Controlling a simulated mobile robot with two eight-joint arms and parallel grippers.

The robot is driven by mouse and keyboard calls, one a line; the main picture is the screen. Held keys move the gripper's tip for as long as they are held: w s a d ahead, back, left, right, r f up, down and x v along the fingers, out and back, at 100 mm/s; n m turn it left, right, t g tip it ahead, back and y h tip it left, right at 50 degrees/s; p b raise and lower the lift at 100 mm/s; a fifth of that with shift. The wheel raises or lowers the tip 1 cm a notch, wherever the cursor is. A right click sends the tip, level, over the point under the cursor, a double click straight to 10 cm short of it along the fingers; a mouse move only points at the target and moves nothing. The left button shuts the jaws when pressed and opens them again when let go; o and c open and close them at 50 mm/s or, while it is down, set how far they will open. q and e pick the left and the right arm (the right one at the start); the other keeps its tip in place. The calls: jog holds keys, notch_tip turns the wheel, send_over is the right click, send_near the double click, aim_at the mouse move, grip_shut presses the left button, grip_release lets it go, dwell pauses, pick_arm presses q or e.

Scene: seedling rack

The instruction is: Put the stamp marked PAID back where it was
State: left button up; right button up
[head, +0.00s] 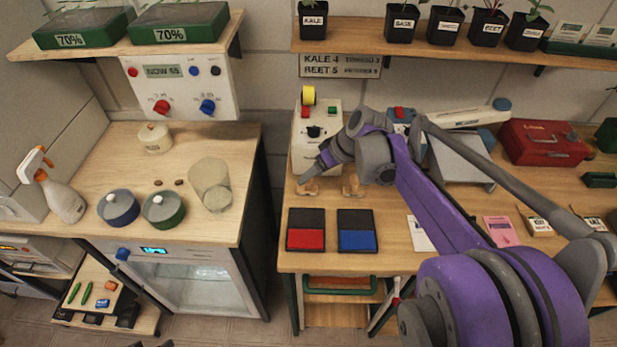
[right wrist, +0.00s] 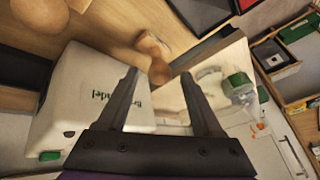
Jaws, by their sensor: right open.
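Two wooden-handled stamps stand on the right bench behind the ink pads: a left stamp (head: 307,188) and a right stamp (head: 353,186). No PAID marking is legible on either, so I cannot tell which is which. My right gripper (head: 305,178) is just above and behind the left stamp, partly covering it. In the right wrist view its two dark fingers (right wrist: 162,85) are spread apart with nothing held. A wooden stamp (right wrist: 150,46) shows just beyond the fingertips. My left gripper is not in view.
A red ink pad (head: 306,239) and a blue ink pad (head: 357,240) lie in front of the stamps. A pale machine with knobs (head: 316,128) stands close behind the gripper. A red toolbox (head: 543,142) is at right. Potted seedlings (head: 402,24) stand on the shelf above.

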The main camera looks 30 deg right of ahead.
jog(key=v, duration=0.9)
